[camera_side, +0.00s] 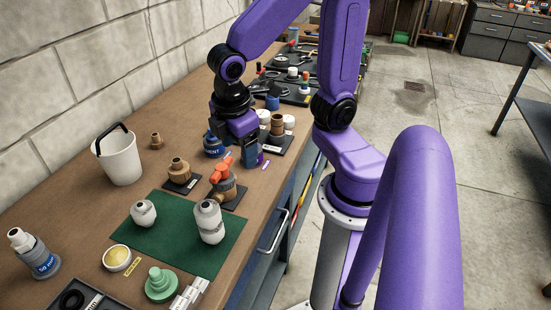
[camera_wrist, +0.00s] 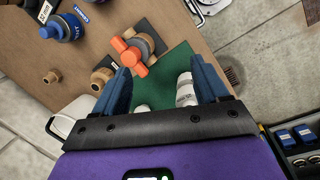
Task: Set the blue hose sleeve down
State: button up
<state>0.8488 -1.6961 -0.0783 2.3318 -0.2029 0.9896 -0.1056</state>
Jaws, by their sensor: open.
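My gripper (camera_side: 249,158) hangs over the bench beside the orange-handled valve. In the wrist view my gripper (camera_wrist: 162,68) has its two dark blue fingers wide apart, with nothing held between them. A blue cylinder (camera_side: 272,102) stands behind the gripper, by the white pieces; I cannot tell whether it is the hose sleeve. No other piece is clearly a blue hose sleeve. The orange valve (camera_side: 222,168) on its dark plate also shows in the wrist view (camera_wrist: 130,50), beyond the fingertips.
A blue cement can (camera_side: 213,145), brown fitting (camera_side: 178,170) and white bucket (camera_side: 121,160) stand near. A green stepped piece (camera_side: 161,284) is at the front. Parts of the mat are bare.

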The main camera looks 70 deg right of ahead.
jog(key=s+a+y, duration=0.1)
jog(key=s+y, duration=0.1)
jog(key=s, duration=0.7)
jog(key=shift+a+r+g, duration=0.15)
jog(key=shift+a+g, duration=0.15)
jog(key=shift+a, duration=0.05)
dwell(0.6)
